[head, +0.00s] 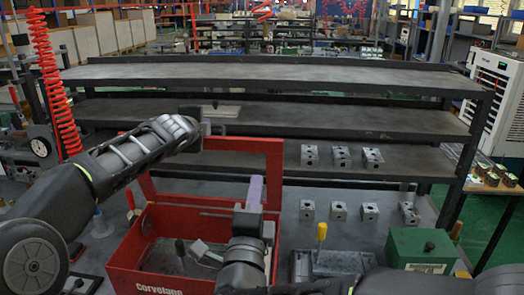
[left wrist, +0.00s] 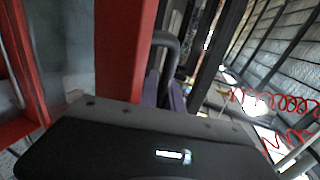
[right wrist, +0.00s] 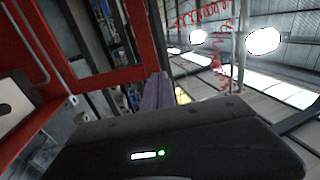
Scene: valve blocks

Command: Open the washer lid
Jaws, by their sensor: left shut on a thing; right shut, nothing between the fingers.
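The washer is a red box (head: 153,269) with "Corvelane" on its front. Its lid, a red frame (head: 271,165), stands raised above the box, tilted back. The frame also shows in the left wrist view (left wrist: 124,50) and right wrist view (right wrist: 142,30). My left gripper (head: 203,118) is at the lid's top edge. In the left wrist view its fingers are shut around a dark curved handle (left wrist: 166,45) beside the red frame; the grip is partly hidden. My right gripper (head: 255,190), with purple fingers, is shut and empty in front of the lid's right side.
Metal valve blocks (head: 340,157) stand in rows on the shelf and bench at right. A yellow-handled tool (head: 322,233) stands on a grey fixture, with a green box (head: 421,248) beside it. Dark shelves (head: 290,73) stand behind the washer. A red coiled hose (head: 52,85) hangs at left.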

